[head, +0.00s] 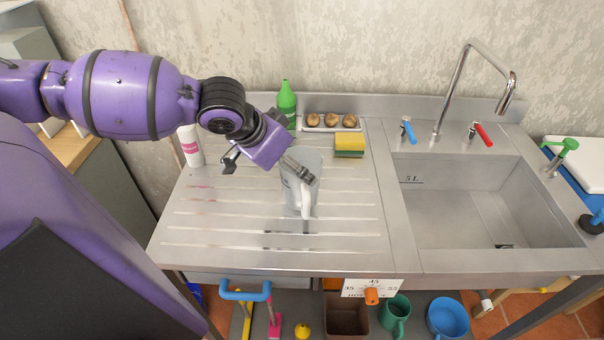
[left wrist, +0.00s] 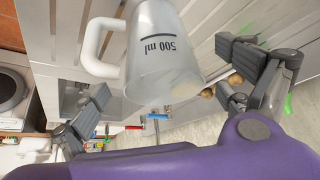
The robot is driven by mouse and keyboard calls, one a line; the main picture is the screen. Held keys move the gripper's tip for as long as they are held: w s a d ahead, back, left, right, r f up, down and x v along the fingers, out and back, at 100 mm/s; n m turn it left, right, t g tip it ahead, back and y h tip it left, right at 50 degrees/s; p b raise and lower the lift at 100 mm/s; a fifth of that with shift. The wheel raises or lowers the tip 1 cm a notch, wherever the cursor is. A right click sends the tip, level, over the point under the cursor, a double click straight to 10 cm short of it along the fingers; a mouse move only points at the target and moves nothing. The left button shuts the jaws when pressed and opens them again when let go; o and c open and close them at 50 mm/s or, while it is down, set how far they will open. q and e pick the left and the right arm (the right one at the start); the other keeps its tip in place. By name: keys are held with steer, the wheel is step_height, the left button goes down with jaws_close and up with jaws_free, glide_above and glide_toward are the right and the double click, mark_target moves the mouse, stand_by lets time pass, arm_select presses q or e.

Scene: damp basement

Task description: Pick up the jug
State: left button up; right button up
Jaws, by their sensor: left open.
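The jug (head: 310,160) is a pale, translucent measuring jug with a white handle, standing upright on the ribbed steel drainboard left of the sink. In the left wrist view the jug (left wrist: 165,50) shows its "500 ml" mark, with the handle towards the left. My left gripper (head: 268,168) is open at the jug, and one finger covers part of it in the head view. In the left wrist view the open fingers of the left gripper (left wrist: 166,78) are on either side of the jug, with gaps visible. My right gripper is not in view.
A green bottle (head: 287,100), a tray of brown round items (head: 331,121) and a yellow-green sponge (head: 349,144) stand behind the jug. A white bottle (head: 191,146) is at the left. The sink (head: 480,200) lies right. The drainboard's front (head: 340,245) is clear.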

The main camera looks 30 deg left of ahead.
arm_select(q)
steer(key=b+x, duration=0.1)
steer(key=x, duration=0.6)
steer(key=shift+w+r+b, duration=0.1)
steer(key=shift+b, duration=0.25)
steer(key=shift+w+d+f, duration=0.1)
steer(key=shift+w+f, duration=0.1)
steer(key=shift+f, duration=0.05)
steer(key=shift+c, duration=0.4)
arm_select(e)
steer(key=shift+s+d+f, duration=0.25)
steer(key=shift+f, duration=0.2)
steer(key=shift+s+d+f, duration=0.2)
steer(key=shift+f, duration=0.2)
arm_select(q)
steer(key=c, duration=1.2)
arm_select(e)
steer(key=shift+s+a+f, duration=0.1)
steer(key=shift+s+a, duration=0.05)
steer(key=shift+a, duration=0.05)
